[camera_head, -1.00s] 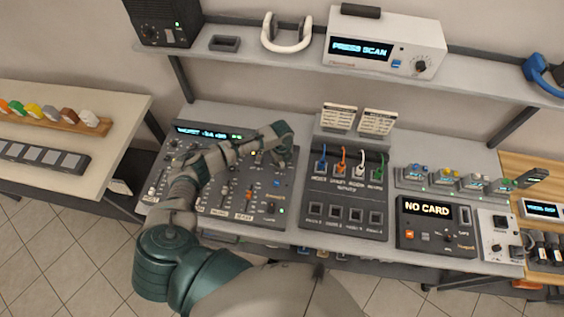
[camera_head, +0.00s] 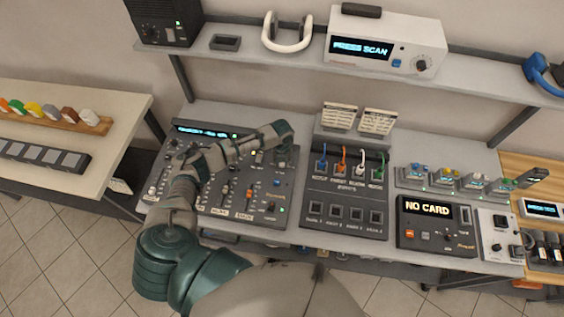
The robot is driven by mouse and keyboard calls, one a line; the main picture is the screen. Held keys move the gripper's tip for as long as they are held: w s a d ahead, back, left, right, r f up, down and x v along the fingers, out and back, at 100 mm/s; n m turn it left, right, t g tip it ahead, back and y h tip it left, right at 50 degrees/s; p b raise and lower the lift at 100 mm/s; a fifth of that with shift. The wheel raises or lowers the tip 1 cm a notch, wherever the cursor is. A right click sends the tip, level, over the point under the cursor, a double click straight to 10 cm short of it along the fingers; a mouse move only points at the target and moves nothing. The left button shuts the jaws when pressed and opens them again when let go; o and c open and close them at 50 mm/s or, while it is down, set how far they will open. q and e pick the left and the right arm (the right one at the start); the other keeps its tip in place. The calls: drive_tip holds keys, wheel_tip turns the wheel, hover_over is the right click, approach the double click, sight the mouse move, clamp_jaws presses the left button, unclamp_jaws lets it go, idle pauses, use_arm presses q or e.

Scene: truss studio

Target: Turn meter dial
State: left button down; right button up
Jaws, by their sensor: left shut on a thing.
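The mixing console (camera_head: 230,205) lies on the bench at left, with faders, knobs and a lit display (camera_head: 202,131) along its back edge. My left arm reaches over it, its wrist bent down at the console's back right. My left gripper (camera_head: 280,154) points down there, mostly hidden under the wrist. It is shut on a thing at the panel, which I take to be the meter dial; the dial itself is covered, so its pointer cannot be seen. My right gripper is not in view.
A patch panel (camera_head: 344,207) with coloured cables stands right of the console. Further right is a card reader (camera_head: 436,224) showing "NO CARD". A shelf (camera_head: 290,62) above carries headphones (camera_head: 287,35) and a scanner box (camera_head: 385,42). Two small sign cards (camera_head: 358,118) stand behind the patch panel.

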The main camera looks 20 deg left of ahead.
use_arm(q)
drive_tip(key=shift+w+a+r, duration=0.1)
drive_tip(key=shift+w+r, duration=0.15)
drive_tip(key=shift+w, duration=0.1)
drive_tip(key=c, duration=1.2)
unclamp_jaws()
drive_tip(key=o, duration=0.3)
drive_tip(key=shift+f, duration=0.25)
drive_tip(key=shift+s, duration=0.1)
wheel_tip(320, 180, up, 12)
drive_tip(key=shift+f, duration=0.1)
